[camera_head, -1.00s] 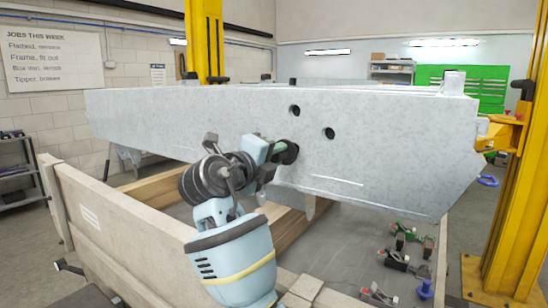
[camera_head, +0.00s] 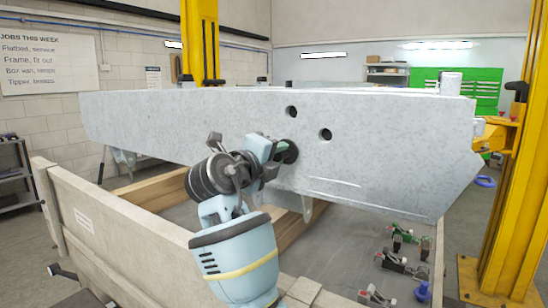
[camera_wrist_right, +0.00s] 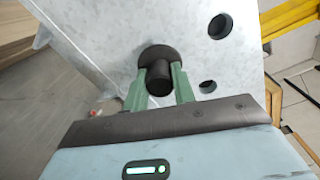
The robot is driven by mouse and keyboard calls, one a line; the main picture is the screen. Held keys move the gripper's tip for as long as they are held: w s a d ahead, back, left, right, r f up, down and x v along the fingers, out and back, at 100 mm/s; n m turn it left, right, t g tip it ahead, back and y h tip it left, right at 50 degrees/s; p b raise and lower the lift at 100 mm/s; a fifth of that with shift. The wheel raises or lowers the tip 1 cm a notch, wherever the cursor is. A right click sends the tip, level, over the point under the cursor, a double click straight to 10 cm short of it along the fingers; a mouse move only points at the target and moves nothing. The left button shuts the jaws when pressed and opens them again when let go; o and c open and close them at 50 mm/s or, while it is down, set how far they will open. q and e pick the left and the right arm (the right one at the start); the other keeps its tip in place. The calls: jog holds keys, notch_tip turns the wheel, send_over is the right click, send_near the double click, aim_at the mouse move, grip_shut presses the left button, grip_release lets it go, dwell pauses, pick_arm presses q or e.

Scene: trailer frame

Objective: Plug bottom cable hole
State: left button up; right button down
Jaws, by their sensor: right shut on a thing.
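A galvanised frame rail (camera_head: 200,120) spans the head view, with two open round cable holes, an upper one (camera_head: 292,111) and a right one (camera_head: 326,134). My right gripper (camera_head: 279,148) is at the rail's face, lower left of these holes. In the right wrist view its green fingers (camera_wrist_right: 160,82) are shut on a black round plug (camera_wrist_right: 158,62) with a wide flange. The flange appears to lie at the rail face and covers any hole behind it. I cannot tell how deep the plug sits. The open holes also show in the wrist view. My left gripper is not in view.
A wooden-sided crate (camera_head: 110,215) stands in front, with timber beams inside. Several clamps (camera_head: 405,262) and a blue object (camera_head: 422,292) lie at lower right. Yellow lift posts (camera_head: 510,170) stand at the right and behind the rail.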

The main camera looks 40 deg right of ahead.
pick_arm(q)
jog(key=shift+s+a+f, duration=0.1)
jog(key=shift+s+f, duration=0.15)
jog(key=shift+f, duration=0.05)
pick_arm(e)
jog(key=shift+w+d+r, duration=0.1)
jog(key=shift+w+d, duration=0.15)
jog(key=shift+d, duration=0.5)
jog(key=c, duration=1.1)
grip_release()
jog(key=shift+w+d, duration=0.1)
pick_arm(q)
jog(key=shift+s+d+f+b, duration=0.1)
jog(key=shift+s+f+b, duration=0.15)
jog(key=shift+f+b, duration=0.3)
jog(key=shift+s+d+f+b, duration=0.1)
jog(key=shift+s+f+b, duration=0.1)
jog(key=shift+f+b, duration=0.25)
pick_arm(e)
jog(key=v, duration=0.8)
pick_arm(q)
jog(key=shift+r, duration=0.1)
